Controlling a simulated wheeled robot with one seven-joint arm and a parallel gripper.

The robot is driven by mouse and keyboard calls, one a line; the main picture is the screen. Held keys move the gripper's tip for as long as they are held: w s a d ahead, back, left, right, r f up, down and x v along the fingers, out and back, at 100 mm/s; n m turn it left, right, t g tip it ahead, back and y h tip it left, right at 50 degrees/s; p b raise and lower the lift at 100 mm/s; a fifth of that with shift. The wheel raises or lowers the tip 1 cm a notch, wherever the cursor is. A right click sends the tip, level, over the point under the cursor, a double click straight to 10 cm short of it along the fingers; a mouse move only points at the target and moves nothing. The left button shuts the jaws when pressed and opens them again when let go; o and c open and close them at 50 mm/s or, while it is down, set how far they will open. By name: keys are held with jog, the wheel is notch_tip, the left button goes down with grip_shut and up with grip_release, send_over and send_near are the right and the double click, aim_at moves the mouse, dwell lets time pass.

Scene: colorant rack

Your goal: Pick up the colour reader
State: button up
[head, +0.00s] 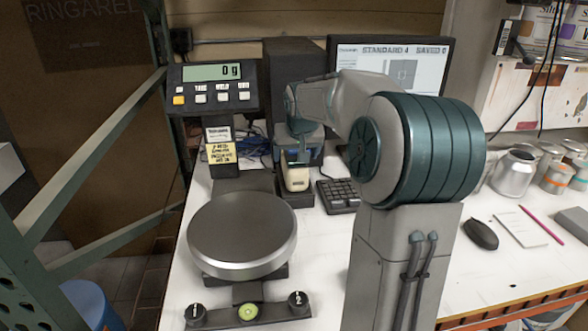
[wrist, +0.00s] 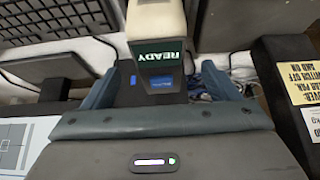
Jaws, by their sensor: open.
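The colour reader (head: 297,178) is a cream handheld device standing in a black dock (head: 297,196) behind the scale. In the wrist view the reader (wrist: 157,22) shows its cream body and a dark screen that reads READY. My gripper (head: 297,155) is just above and in front of the reader in the head view. In the wrist view my gripper (wrist: 160,76) is open, with one finger to each side of the reader's screen end. Visible gaps separate the fingers from the reader. The reader's upper part is partly hidden by my gripper in the head view.
A scale with a round metal pan (head: 242,232) stands in front, its display (head: 212,73) on a post at left. A keypad (head: 339,194) is right of the dock, and a monitor (head: 400,65) stands behind. A mouse (head: 481,234) and paint cans (head: 514,172) are at right.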

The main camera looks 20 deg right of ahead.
jog(key=shift+w+r+x, duration=0.1)
jog(key=shift+w+x, duration=0.05)
jog(key=shift+x, duration=1.75)
jog(key=shift+w+r+x, duration=0.1)
jog(key=shift+w+x, duration=0.1)
jog(key=shift+x, duration=1.75)
jog(key=shift+d, duration=0.15)
jog(key=shift+r, duration=0.15)
jog(key=c, duration=1.5)
